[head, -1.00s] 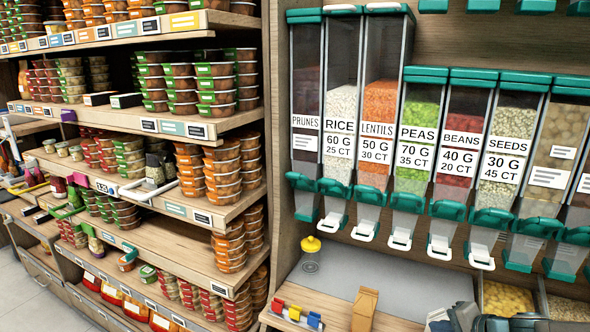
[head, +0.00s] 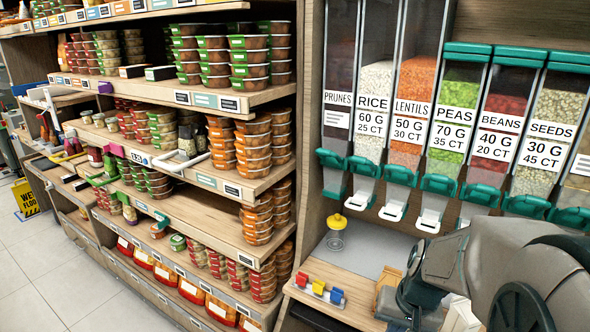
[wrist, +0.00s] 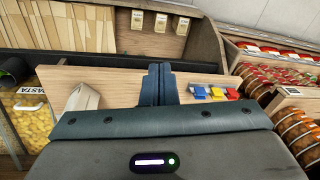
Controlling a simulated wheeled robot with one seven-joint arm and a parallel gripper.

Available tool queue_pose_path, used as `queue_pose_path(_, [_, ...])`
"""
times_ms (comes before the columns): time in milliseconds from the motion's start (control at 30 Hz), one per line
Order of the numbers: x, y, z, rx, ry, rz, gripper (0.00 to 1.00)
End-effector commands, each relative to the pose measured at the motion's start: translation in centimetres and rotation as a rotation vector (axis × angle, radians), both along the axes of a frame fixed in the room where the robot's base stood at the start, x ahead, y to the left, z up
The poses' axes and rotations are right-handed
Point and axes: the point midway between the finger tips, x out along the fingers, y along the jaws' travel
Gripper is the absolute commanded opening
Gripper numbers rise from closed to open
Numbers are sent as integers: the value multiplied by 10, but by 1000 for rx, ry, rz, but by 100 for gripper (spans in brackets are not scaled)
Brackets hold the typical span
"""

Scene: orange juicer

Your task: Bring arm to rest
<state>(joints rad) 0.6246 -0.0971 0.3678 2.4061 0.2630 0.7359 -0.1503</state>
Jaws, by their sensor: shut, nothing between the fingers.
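My gripper (wrist: 158,84) shows in the wrist view with its two dark fingers pressed together and nothing between them. It is above the wooden counter (wrist: 120,82), between a small tan paper bag (wrist: 83,98) on the left and a row of coloured clips (wrist: 208,93) on the right. In the head view my grey arm fills the lower right corner and covers part of the counter and the tan bag (head: 388,302). The fingertips are hard to make out there.
A row of teal-capped dispensers (head: 440,130) hangs above the counter. Shelves (head: 200,180) of packed tubs are at left. The wrist view shows a pasta bin (wrist: 35,118). Tiled floor (head: 35,275) is open at far left.

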Motion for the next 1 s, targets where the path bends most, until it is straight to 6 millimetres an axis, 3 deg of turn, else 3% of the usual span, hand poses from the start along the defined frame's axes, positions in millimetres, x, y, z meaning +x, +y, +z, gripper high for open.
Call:
queue_pose_path(200, [-27, 26, 33, -99, -40, 119, 0])
queue_pose_path(433, [-56, 41, 60, -152, -94, 214, 0])
queue_pose_path(667, [-71, 45, 70, -162, -121, 254, 0])
queue_pose_path(1000, [-72, 46, 70, -163, -123, 257, 0])
